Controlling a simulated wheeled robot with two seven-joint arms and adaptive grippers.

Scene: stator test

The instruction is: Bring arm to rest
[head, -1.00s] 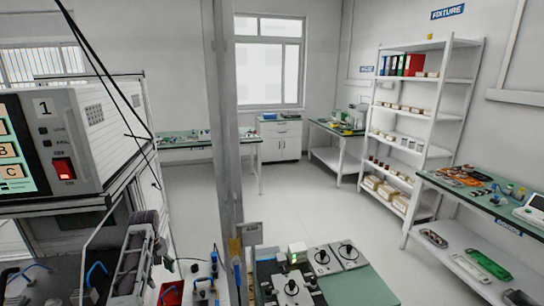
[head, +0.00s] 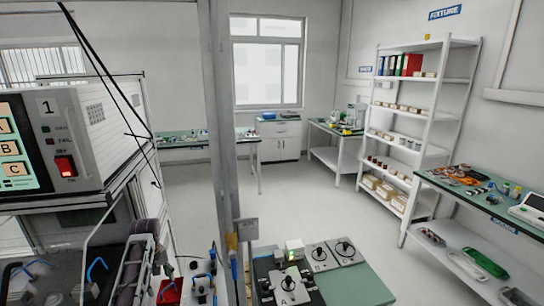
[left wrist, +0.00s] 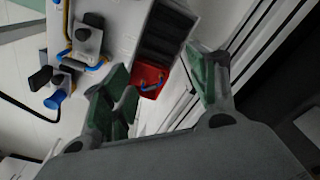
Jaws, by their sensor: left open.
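My left gripper (left wrist: 160,72) is open in the left wrist view, with green pads on its spread fingers. Nothing is gripped between them. Beyond the fingers lies a red block with a blue handle (left wrist: 150,78), apart from the pads as far as I can tell. It also seems to show at the bottom of the head view (head: 170,292). In the head view my left gripper is hard to make out among the grey parts at the lower left. My right gripper is in neither view.
A tester box (head: 70,140) with a red switch stands on a frame at the left. A grey post (head: 222,150) rises mid-view. A bench with knobbed units (head: 345,250) is at the bottom. Shelves (head: 415,120) and a green-topped table (head: 480,190) stand right. The middle floor is clear.

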